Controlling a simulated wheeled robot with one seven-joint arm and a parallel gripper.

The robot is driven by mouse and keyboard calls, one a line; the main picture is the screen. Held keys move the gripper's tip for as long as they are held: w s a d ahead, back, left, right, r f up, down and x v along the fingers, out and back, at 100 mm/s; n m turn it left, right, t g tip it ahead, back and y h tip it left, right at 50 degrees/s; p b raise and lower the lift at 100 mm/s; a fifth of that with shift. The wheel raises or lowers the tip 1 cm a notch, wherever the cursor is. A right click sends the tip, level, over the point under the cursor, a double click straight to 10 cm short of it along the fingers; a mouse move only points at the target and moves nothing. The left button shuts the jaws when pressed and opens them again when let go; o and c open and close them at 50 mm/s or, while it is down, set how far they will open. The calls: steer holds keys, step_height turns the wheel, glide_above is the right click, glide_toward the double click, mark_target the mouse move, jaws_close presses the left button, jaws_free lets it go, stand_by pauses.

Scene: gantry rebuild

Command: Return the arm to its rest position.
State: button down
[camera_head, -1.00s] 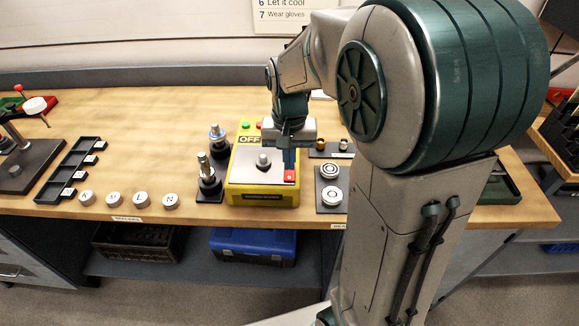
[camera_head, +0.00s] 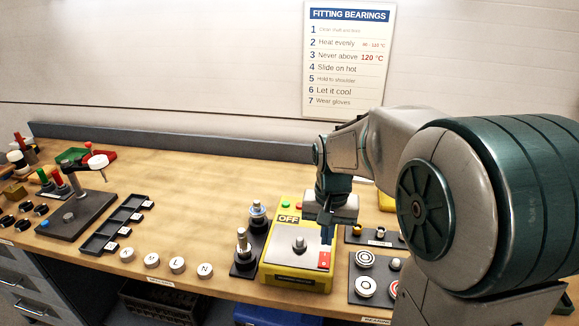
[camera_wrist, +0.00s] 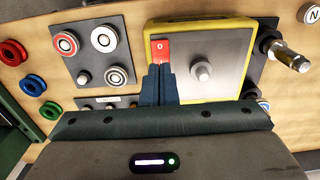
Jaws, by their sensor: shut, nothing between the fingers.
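My gripper (camera_head: 327,236) is shut and empty. In the head view it points down at the right side of the yellow heater box (camera_head: 268,278) marked OFF. In the wrist view its closed fingertips (camera_wrist: 161,68) are right at the red switch (camera_wrist: 160,50) marked 0 on the box. I cannot tell whether they touch it. The red switch also shows in the head view (camera_head: 324,258), beside the fingertips. My arm reaches in from the right and hides part of the bench behind it.
A black plate with shafts (camera_head: 243,262) stands just left of the box. A plate with round bearings (camera_head: 364,259) lies to its right. Several white lettered discs (camera_head: 177,265), a black slotted tray (camera_head: 101,243) and a press stand (camera_head: 68,220) are further left. A sign (camera_head: 347,60) hangs behind.

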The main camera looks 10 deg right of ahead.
steer(key=s+r+n+t, duration=0.3)
steer(key=s+r, duration=0.1)
steer(key=s, duration=1)
steer(key=shift+s+n+t, duration=0.2)
steer(key=shift+n+t, duration=0.1)
